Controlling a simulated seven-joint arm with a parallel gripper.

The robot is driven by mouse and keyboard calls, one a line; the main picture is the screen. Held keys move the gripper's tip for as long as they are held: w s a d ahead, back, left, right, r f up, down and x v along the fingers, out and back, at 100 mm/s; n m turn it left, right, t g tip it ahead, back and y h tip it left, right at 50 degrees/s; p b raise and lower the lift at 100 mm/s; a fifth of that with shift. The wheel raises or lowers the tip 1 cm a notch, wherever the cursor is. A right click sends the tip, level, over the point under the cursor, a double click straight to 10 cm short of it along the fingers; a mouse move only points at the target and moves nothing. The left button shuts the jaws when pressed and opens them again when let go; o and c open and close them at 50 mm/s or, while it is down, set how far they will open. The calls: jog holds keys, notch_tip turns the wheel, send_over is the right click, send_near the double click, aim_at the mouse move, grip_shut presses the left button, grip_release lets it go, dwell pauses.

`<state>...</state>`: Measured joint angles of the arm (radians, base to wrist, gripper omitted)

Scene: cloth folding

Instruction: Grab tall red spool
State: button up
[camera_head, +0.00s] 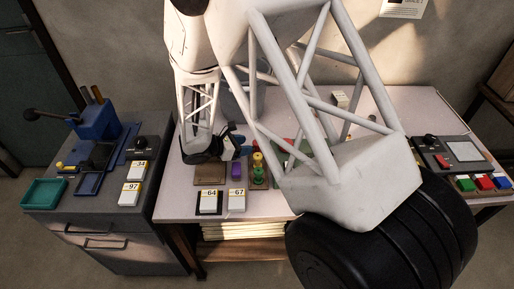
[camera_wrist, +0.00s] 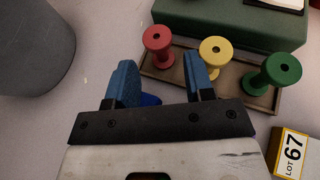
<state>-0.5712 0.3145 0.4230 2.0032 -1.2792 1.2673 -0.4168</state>
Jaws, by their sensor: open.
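The red spool (camera_wrist: 156,41) stands at the left end of a row on a brown tray (camera_wrist: 172,73) in the wrist view. The yellow spool (camera_wrist: 215,51) and the green spool (camera_wrist: 281,70) stand to its right. My gripper (camera_wrist: 160,66) is open, with its two blue fingers apart and nothing seen held between them. The red spool is just beyond the fingertips, apparently not touching. In the head view, my gripper (camera_head: 237,143) is just left of the yellow spool (camera_head: 258,158) and green spool (camera_head: 258,172); the red one is hard to make out there.
A dark green box (camera_wrist: 230,22) lies right behind the spools. A block labelled 67 (camera_wrist: 290,150) lies at lower right, and a grey rounded thing (camera_wrist: 32,45) stands at left. A purple block (camera_head: 236,169) sits near my gripper. My large arm hides much of the table.

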jog(key=shift+x, duration=1.2)
jog(key=shift+d, duration=0.1)
jog(key=shift+x, duration=2.5)
jog(key=shift+w, duration=0.1)
jog(key=shift+c, duration=0.4)
jog(key=c, duration=0.6)
jog(key=shift+r, duration=5.1)
